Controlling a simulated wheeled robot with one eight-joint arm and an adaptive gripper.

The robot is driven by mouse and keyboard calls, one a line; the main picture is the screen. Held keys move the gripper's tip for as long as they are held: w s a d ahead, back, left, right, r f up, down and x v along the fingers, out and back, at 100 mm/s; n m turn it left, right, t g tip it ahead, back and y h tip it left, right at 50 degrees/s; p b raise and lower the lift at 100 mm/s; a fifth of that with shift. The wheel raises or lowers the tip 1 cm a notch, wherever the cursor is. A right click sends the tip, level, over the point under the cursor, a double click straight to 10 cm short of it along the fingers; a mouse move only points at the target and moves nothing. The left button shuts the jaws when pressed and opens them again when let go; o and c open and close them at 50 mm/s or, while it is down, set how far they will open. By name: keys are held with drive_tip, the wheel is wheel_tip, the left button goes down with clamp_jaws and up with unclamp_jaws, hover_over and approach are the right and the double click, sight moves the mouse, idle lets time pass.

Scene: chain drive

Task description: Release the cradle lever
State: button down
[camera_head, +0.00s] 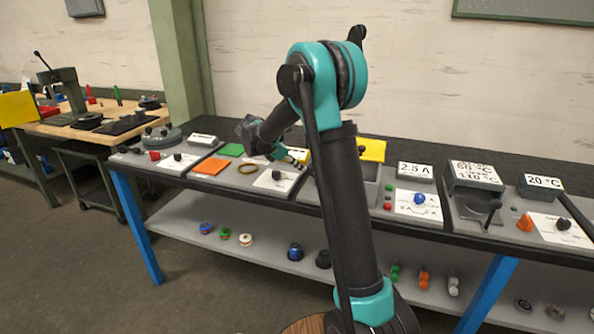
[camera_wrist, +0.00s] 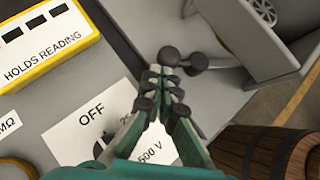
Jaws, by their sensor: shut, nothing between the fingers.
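My gripper (camera_wrist: 163,80) is shut and empty, pointing at a grey fixture (camera_wrist: 232,88) in the wrist view. Just beyond the fingertips are two dark rounded knobs, one at the tips (camera_wrist: 168,56) and one to its right (camera_wrist: 197,62). They look like parts of a lever, but I cannot tell which is the cradle lever, nor whether the fingertips touch it. A grey bracket with a spoked wheel (camera_wrist: 262,12) stands at the upper right. In the head view my gripper (camera_head: 283,156) is low over the bench, and my arm hides part of the fixture behind it.
A yellow-edged box marked HOLDS READING (camera_wrist: 45,45) and a white dial plate marked OFF (camera_wrist: 75,133) lie left of the fingers. A wooden barrel (camera_wrist: 262,152) is at lower right. In the head view, a 2.5 A display (camera_head: 415,171) stands right of my arm.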

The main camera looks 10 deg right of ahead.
drive_tip(key=shift+w+d, duration=1.1)
